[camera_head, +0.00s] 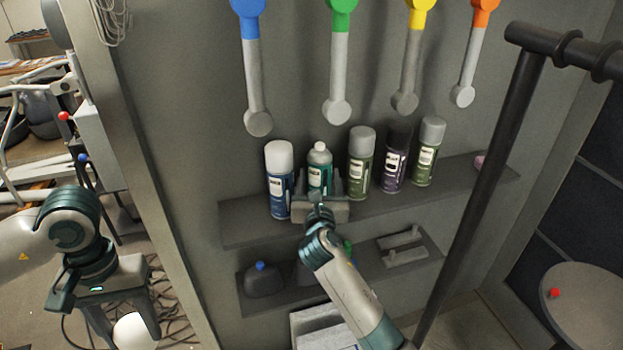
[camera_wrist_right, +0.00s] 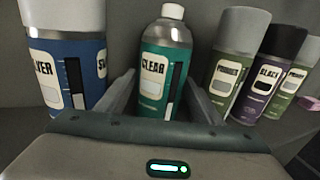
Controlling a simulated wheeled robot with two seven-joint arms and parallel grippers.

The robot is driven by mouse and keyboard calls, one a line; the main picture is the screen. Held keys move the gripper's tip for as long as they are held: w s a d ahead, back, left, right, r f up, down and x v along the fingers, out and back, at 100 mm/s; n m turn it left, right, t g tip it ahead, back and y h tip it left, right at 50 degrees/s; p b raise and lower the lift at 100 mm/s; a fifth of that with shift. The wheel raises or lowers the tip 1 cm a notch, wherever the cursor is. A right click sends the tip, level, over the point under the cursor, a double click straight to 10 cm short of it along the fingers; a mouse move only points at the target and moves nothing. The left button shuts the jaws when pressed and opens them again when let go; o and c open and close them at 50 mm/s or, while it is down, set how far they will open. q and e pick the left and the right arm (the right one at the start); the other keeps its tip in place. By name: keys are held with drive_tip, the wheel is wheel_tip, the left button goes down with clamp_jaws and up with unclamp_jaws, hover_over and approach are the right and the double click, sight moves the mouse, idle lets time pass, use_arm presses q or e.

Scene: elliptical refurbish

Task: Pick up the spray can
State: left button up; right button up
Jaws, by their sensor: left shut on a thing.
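Several spray cans stand upright in a row on the upper shelf. The teal can labelled CLEAR (camera_head: 319,165) is second from the left; it also shows in the right wrist view (camera_wrist_right: 166,60). My right gripper (camera_head: 320,185) is at this can, its open fingers on either side (camera_wrist_right: 165,108). I cannot tell whether they touch it. My left gripper (camera_head: 122,318) is low at the left, away from the shelf, shut on a white rounded thing (camera_head: 133,333), partly cut off by the frame.
A blue SILVER can (camera_head: 279,180) stands close left of the teal can, and a green can (camera_head: 361,165) close right. A dark can (camera_head: 394,160) and another green can (camera_head: 427,155) stand further right. Wrenches (camera_head: 340,75) hang above. A black bar (camera_head: 490,165) crosses at right.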

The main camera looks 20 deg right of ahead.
sight(320, 159)
drive_tip(key=c, duration=1)
use_arm(q)
drive_tip(key=shift+f, duration=0.2)
use_arm(e)
drive_tip(key=shift+o, duration=0.2)
drive_tip(key=shift+r, duration=0.15)
